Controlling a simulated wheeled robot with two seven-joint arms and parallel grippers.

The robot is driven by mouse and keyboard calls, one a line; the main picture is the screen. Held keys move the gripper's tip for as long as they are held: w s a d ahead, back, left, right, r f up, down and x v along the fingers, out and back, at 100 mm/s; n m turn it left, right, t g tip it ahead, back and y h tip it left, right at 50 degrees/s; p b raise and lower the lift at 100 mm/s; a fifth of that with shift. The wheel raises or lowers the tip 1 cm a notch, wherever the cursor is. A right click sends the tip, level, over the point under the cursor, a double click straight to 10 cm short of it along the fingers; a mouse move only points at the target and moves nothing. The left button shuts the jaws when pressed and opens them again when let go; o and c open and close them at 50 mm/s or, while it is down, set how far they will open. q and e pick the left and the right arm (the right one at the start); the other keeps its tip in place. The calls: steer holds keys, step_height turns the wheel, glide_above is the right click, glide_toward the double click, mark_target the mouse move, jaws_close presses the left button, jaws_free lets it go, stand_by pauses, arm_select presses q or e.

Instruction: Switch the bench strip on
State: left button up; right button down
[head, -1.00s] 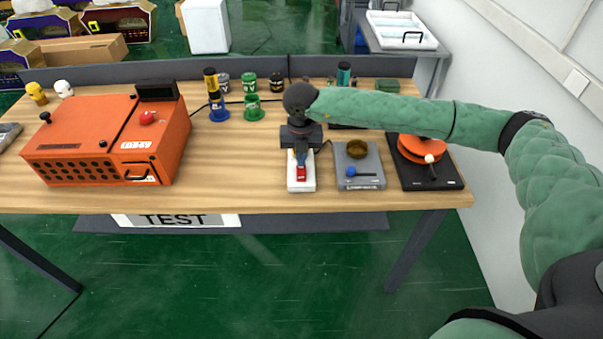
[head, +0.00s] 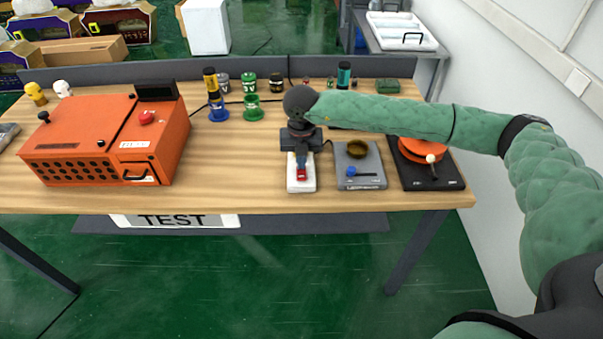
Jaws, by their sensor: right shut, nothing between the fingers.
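The bench strip (head: 301,186) is a narrow white block lying near the front edge of the wooden bench. A red rocker switch (head: 301,175) shows on its top. My right gripper (head: 301,162) points down over the strip from behind, shut and empty. Its fingertips are at the switch, touching it or very close; I cannot tell which. The gripper hides the strip's back part and some of the switch. Whether the switch is lit is not clear. My left gripper is not in view.
A grey device (head: 360,178) with a brown bowl and blue knob stands just right of the strip. Beyond it is a black-based device with an orange disc (head: 420,148). An orange box (head: 105,140) stands left. The bench between box and strip is clear.

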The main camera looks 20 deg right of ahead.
steer(key=shift+r+p, duration=0.65)
steer(key=shift+r, duration=2.8)
